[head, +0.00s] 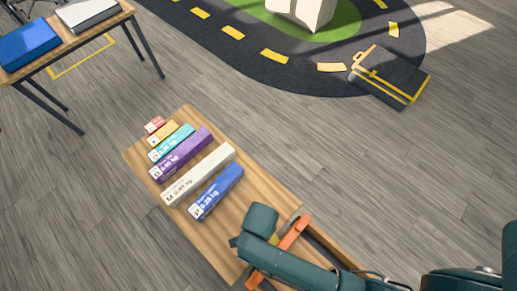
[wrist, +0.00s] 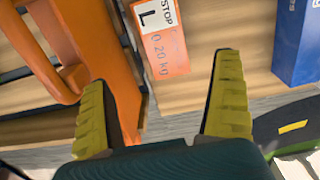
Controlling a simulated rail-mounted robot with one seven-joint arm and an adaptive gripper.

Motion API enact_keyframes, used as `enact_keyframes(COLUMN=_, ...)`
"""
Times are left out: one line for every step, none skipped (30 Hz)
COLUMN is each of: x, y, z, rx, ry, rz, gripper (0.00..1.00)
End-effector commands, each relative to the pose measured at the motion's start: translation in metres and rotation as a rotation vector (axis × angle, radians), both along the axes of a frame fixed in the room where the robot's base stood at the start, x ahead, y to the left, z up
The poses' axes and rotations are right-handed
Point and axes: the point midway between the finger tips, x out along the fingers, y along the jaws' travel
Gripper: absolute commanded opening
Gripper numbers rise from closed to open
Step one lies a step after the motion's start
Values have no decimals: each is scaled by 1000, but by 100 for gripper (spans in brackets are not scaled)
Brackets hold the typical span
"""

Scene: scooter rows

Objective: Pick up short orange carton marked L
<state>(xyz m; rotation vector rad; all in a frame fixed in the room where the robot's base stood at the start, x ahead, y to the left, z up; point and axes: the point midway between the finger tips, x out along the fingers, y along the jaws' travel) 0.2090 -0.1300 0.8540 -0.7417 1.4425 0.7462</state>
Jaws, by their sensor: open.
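The short orange carton (wrist: 162,40) marked L shows in the wrist view at top centre, lying on the wooden table, with "0.20 kg" printed on it. My gripper (wrist: 165,90) is open and empty. In the wrist view its yellow-padded fingers stand apart below the carton, one toward each side of its line. I cannot tell the height between fingers and carton. In the head view my gripper (head: 273,240) is over the table's lower right part, mostly covered by my green arm. I cannot make out the carton there.
A blue carton (head: 216,192) lies nearest; it shows in the wrist view (wrist: 297,40). A white carton (head: 200,174), purple carton (head: 182,154) and several smaller ones continue the row on the table (head: 227,253). An orange bar-like structure (wrist: 125,75) stands close left of the carton.

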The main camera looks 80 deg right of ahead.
Motion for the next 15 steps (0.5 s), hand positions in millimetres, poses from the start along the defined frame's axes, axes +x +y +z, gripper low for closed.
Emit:
enact_keyframes(x=-1, y=0, z=-17, rx=1, ry=3, rz=1, gripper=96)
enact_keyframes(x=0, y=0, z=-24, rx=1, ry=1, rz=1, gripper=96)
enact_keyframes(x=0, y=0, z=-33, rx=1, ry=1, rz=1, gripper=96)
enact_keyframes(x=0, y=0, z=-39, rx=1, ry=1, rz=2, gripper=96)
enact_keyframes(x=0, y=0, z=-45, rx=0, ry=0, rz=2, gripper=96)
enact_keyframes(x=1, y=0, z=-51, rx=-1, ry=-1, rz=2, gripper=96)
enact_keyframes(x=1, y=0, z=-55, rx=-1, ry=-1, rz=2, gripper=96)
enact_keyframes(x=1, y=0, z=-58, rx=0, ry=-2, rz=2, gripper=96)
enact_keyframes(x=1, y=0, z=-61, rx=-1, ry=-3, rz=3, gripper=96)
enact_keyframes(x=1, y=0, z=-63, rx=-1, ry=-3, rz=3, gripper=96)
enact_keyframes(x=1, y=-1, z=-66, rx=0, ry=-2, rz=3, gripper=96)
enact_keyframes(x=1, y=-1, z=-72, rx=0, ry=-2, rz=2, gripper=96)
enact_keyframes(x=2, y=-2, z=-78, rx=0, ry=-2, rz=2, gripper=96)
enact_keyframes(x=2, y=-2, z=-84, rx=0, ry=-2, rz=2, gripper=96)
enact_keyframes(x=2, y=-3, z=-92, rx=0, ry=-2, rz=2, gripper=96)
